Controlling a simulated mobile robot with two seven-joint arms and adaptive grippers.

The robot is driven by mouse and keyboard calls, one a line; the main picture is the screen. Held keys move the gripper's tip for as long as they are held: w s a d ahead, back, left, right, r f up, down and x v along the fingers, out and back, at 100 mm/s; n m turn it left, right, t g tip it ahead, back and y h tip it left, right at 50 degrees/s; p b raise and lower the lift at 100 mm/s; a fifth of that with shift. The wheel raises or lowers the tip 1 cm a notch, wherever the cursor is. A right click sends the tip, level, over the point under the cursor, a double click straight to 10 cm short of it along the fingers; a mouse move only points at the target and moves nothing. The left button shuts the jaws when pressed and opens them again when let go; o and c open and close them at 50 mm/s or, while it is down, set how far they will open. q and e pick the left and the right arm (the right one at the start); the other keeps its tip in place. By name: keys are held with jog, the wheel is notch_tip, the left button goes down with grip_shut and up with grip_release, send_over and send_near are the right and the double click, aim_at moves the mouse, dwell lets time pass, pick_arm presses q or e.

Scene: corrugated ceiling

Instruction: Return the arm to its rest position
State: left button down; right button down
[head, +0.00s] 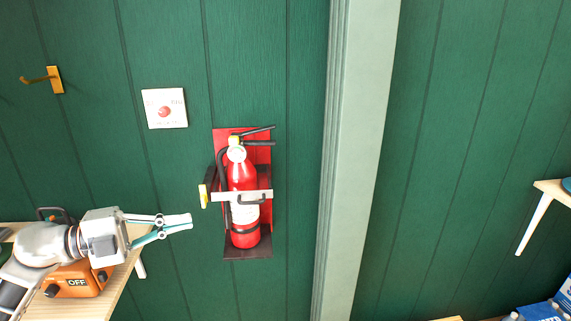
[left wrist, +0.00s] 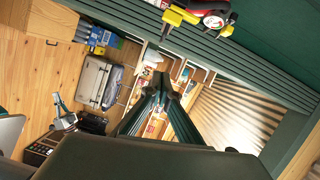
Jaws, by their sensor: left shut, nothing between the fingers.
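My left arm comes in from the lower left of the head view. Its gripper (head: 190,222) is shut and empty, with the fingertips pointing right. The fingertips lie just left of a red fire extinguisher (head: 244,176) in the picture, with a visible gap between them. In the left wrist view the closed fingers (left wrist: 160,82) show at the middle, with nothing between them. My right gripper is in neither view.
The extinguisher hangs on a red wall bracket (head: 262,152) with a yellow-ended strap. A wooden table (head: 120,285) bears an orange box (head: 80,284) marked OFF, close under my left arm. A white button plate (head: 164,108) and brass hook (head: 55,80) are on the green wall.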

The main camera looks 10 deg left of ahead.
pick_arm(q)
notch_tip(320, 180, down, 21)
jog(key=s+d+n+t+y, duration=0.25)
jog(key=n+t+y, duration=0.6)
jog(key=n, duration=0.95)
jog(key=s+d+f+n+g+y, duration=0.1)
jog(key=s+d+f+g, duration=0.1)
jog(key=f, duration=0.5)
jog(key=s+d+f+n+g+y, duration=0.1)
jog(key=s+d+f+g, duration=0.2)
jog(key=s+f, duration=0.3)
jog(key=s+d+f+n+g+y+p, duration=0.1)
jog(key=s+d+f+n+g, duration=0.1)
jog(key=s+d+f, duration=0.3)
notch_tip(320, 180, down, 3)
jog(key=shift+s+r+g, duration=0.15)
jog(key=shift+s+g, duration=0.5)
jog(key=shift+s, duration=0.1)
